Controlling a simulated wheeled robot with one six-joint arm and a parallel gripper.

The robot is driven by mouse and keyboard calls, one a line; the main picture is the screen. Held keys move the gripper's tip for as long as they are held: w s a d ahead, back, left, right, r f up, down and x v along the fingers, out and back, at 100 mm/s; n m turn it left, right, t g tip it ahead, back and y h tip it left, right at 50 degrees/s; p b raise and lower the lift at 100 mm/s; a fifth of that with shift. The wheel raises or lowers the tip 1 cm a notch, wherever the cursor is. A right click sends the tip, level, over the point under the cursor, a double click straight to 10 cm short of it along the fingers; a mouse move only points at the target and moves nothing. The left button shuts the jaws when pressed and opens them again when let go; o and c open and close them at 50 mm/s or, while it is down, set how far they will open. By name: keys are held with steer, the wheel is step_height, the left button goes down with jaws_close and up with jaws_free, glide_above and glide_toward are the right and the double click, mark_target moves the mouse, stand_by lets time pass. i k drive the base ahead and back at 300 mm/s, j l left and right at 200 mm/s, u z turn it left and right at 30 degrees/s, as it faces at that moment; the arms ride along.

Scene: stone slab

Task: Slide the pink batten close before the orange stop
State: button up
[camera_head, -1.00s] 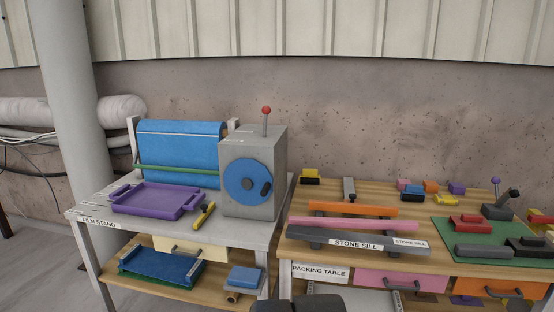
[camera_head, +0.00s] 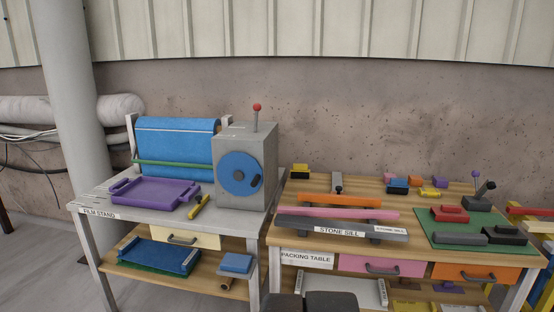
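The pink batten (camera_head: 335,213) is a long thin bar lying left to right along the grey stone sill (camera_head: 300,223) on the packing table. A long orange bar (camera_head: 340,200), which looks like the orange stop, lies just behind it and roughly parallel. A narrow strip seems to separate the two; the exact gap is too small to tell. My gripper is not clearly in view. Only a dark, rounded two-part piece of my own body shows at the bottom edge, well in front of the sill, and nothing touches the batten.
A grey upright bracket (camera_head: 337,183) stands behind the orange bar. Small coloured blocks lie at the back. A green mat (camera_head: 435,231) with red and dark blocks is to the right. Left, a grey box with a blue dial (camera_head: 239,174) and a purple tray (camera_head: 154,192) occupy the film stand.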

mark_target(298, 210)
steer(key=i+l+u, duration=0.25)
steer(key=i+l, duration=0.2)
steer(key=l, duration=0.2)
steer(key=i+l+u, duration=0.15)
steer(key=l, duration=0.2)
steer(key=i+l+u, duration=0.1)
steer(key=i+l, duration=0.15)
steer(key=i+l+u, duration=0.15)
steer(key=l, duration=0.35)
steer(key=i+l+u, duration=0.15)
steer(key=l, duration=0.25)
